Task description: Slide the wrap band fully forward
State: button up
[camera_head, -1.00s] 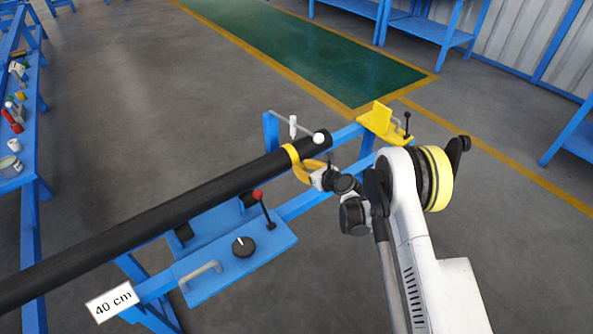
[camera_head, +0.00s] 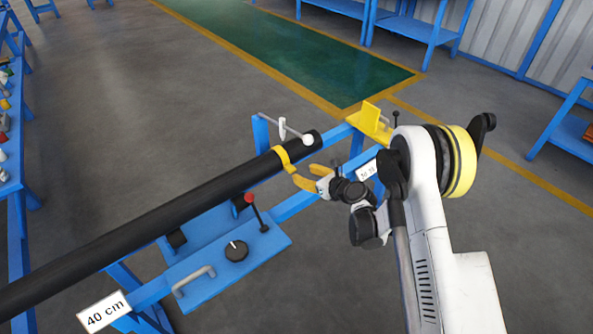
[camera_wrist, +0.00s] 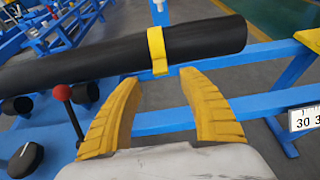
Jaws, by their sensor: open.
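The wrap band (camera_head: 282,155) is a yellow ring around the long black pipe (camera_head: 160,222), close to the pipe's right end. In the wrist view the band (camera_wrist: 157,50) shows as a strip over the pipe, with a tab at its lower edge. My gripper (camera_head: 302,177) has yellow fingers and is just right of and below the band in the head view. In the wrist view my gripper (camera_wrist: 157,85) is open, its fingertips apart on either side below the band. Nothing is between the fingers, and they appear clear of the band.
A blue frame carries a panel with a red-knobbed lever (camera_head: 255,212), a black dial (camera_head: 236,250) and a grey handle (camera_head: 194,281). A white-tipped rod (camera_head: 307,140) stands by the pipe end. A yellow bracket (camera_head: 371,120) sits beyond it. A "40 cm" sign (camera_head: 104,311) hangs lower left.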

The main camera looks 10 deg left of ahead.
jog(key=shift+v, duration=2.05)
jog(key=shift+r, duration=0.15)
